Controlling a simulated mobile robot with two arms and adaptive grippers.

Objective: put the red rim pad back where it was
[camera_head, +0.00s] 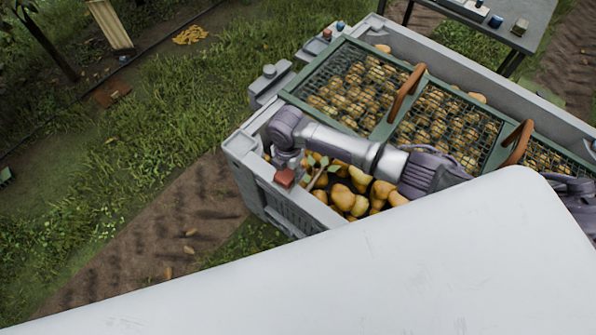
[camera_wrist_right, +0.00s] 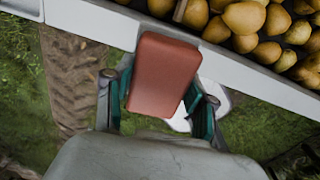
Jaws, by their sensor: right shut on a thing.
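The red rim pad (camera_head: 285,178) is a small reddish block at the near left rim of the grey crate (camera_head: 262,165). In the wrist view the red rim pad (camera_wrist_right: 165,75) sits between the two teal-lined fingers of my right gripper (camera_wrist_right: 160,103), which is shut on it. The pad's far end overlaps the crate's pale rim (camera_wrist_right: 235,66) in that view; I cannot tell whether it touches. In the head view my right forearm reaches across the crate, and the fingers are hard to make out. My left gripper is not in view.
Green mesh-covered trays (camera_head: 372,85) with brown handles (camera_head: 406,92) sit over the rest. A grey table (camera_head: 500,25) stands at the back right. Grass and a dirt strip (camera_head: 170,235) lie left of the crate.

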